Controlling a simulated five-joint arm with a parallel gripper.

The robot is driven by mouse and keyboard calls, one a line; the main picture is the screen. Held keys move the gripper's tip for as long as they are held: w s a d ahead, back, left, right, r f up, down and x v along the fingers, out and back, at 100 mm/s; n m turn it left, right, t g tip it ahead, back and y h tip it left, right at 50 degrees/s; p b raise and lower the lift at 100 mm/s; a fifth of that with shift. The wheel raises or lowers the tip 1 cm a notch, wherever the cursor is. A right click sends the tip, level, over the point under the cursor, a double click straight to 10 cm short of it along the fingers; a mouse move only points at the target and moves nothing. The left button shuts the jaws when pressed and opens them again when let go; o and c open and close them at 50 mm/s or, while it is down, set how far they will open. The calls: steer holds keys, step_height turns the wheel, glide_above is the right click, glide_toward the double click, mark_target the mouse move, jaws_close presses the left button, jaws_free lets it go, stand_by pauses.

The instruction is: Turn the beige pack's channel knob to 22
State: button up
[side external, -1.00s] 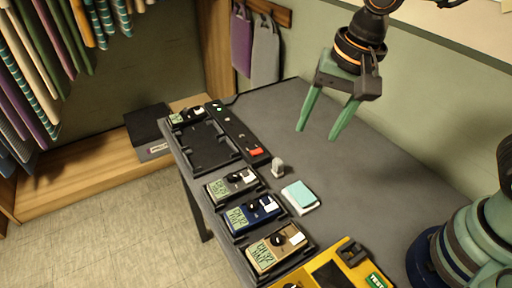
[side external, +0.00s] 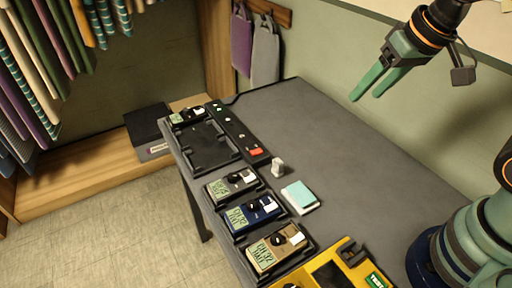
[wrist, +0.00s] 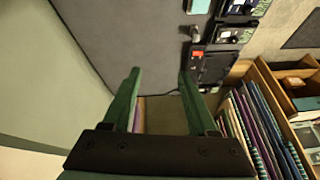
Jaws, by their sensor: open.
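The beige pack (side external: 265,262) sits in a dark cradle at the near front edge of the table in the side external view. Its green display seems to read CH 32, though the text is small. Its black channel knob (side external: 277,240) is beside a white label, and the pointer direction is too small to tell. My gripper (side external: 364,97) is open and empty, high above the back right of the table, well away from the pack. The open fingers also show in the wrist view (wrist: 159,74), where I cannot make out the beige pack.
A blue pack (side external: 241,218) and a grey pack (side external: 220,189) stand in the row beyond it, with another pack (side external: 180,119) at the far end. A yellow tester (side external: 376,268) is near right. A teal-topped block (side external: 300,196) lies behind the row. The table's back is clear.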

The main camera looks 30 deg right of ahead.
steer(key=shift+d, duration=0.15)
steer(key=n+g, duration=0.3)
steer(key=g, duration=0.2)
glide_toward(277, 237)
steer(key=f, duration=0.8)
steer(key=shift+a+f, duration=0.1)
steer(key=shift+a, duration=0.1)
jaws_close()
